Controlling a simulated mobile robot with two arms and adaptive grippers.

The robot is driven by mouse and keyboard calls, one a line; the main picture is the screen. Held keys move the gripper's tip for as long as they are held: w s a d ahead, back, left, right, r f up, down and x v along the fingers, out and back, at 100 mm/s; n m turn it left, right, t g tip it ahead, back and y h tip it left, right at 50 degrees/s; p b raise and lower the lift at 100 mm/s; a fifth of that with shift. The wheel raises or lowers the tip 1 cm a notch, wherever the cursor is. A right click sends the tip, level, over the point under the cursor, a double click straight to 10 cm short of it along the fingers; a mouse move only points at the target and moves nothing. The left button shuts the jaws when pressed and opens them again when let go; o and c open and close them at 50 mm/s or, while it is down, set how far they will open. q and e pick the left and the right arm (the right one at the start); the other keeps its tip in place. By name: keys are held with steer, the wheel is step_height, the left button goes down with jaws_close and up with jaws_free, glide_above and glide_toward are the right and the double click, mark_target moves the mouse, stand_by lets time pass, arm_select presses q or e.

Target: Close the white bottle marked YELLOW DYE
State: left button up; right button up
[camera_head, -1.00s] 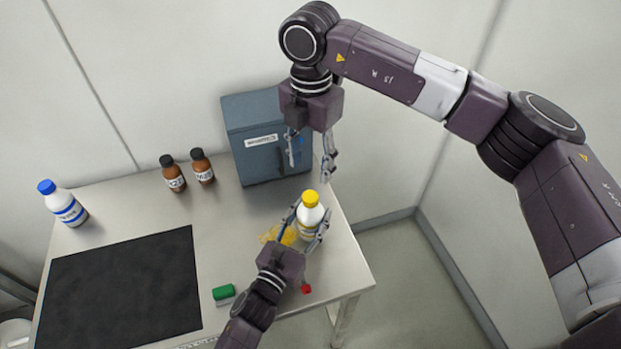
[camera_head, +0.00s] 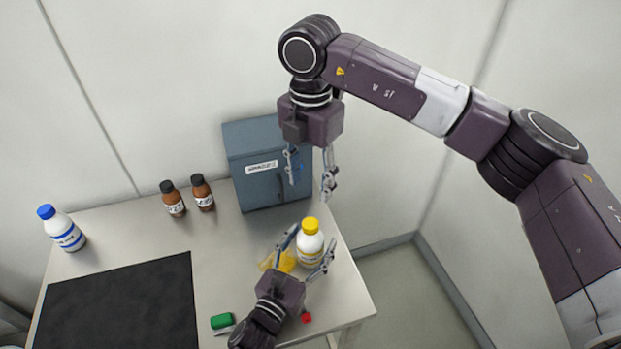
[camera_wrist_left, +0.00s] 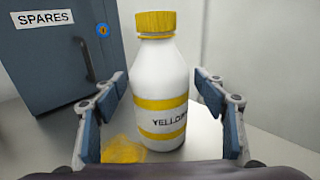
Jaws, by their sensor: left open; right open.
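The white bottle (camera_head: 310,248) with yellow bands stands upright near the table's right edge. It also shows in the left wrist view (camera_wrist_left: 157,87), where part of its label reads "YELLO". A yellow cap (camera_wrist_left: 155,22) sits on its neck and looks level; how tightly it is on cannot be told. My left gripper (camera_head: 314,236) is open, with one finger on each side of the bottle. In the left wrist view there are gaps between the fingers and the bottle. My right gripper (camera_head: 311,173) is open and empty, pointing down above and behind the bottle, before the cabinet.
A yellow spill (camera_wrist_left: 124,150) lies beside the bottle. A grey SPARES cabinet (camera_head: 262,190) stands behind. Two brown bottles (camera_head: 173,200) (camera_head: 203,194) and a blue-capped bottle (camera_head: 64,232) stand left. A black mat (camera_head: 120,305), green block (camera_head: 221,321) and red item (camera_head: 306,317) lie in front.

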arm_select(q)
steer(key=v, duration=1.2)
steer(key=shift+a, duration=0.1)
